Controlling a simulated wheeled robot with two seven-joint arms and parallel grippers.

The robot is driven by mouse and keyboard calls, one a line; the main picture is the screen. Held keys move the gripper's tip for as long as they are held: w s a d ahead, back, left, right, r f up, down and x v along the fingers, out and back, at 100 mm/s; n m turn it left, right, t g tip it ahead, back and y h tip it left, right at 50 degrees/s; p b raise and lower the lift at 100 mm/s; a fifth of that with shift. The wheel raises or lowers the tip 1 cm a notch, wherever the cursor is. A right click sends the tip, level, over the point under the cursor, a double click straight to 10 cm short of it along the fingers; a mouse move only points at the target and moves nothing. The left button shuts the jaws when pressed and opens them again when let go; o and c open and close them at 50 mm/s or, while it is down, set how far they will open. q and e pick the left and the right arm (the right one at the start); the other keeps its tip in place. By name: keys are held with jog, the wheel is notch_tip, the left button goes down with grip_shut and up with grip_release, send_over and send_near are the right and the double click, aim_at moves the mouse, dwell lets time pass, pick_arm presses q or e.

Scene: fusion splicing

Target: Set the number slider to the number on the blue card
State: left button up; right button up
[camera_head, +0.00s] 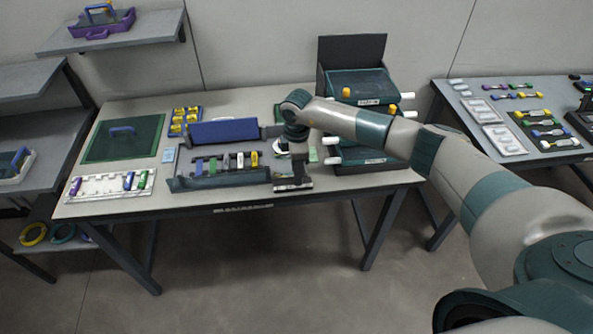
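My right arm reaches in from the right, and my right gripper (292,178) points down at the right end of the dark open case (220,182) on the middle table. Its fingers are small and dark, and I cannot tell whether they are apart or hold anything. A small light-blue card (168,156) lies left of the case; any number on it is too small to read. I cannot make out the number slider clearly; the spot under my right gripper is partly hidden by it. My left gripper is not in view.
Several coloured pieces stand in the case. A white tray (85,188) and a green mat (108,152) lie on the left of the table (240,207). A dark drawer unit (352,50) stands behind my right arm. Another table with parts is at right.

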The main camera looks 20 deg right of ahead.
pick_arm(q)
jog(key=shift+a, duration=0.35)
pick_arm(e)
jog(key=shift+r, duration=0.15)
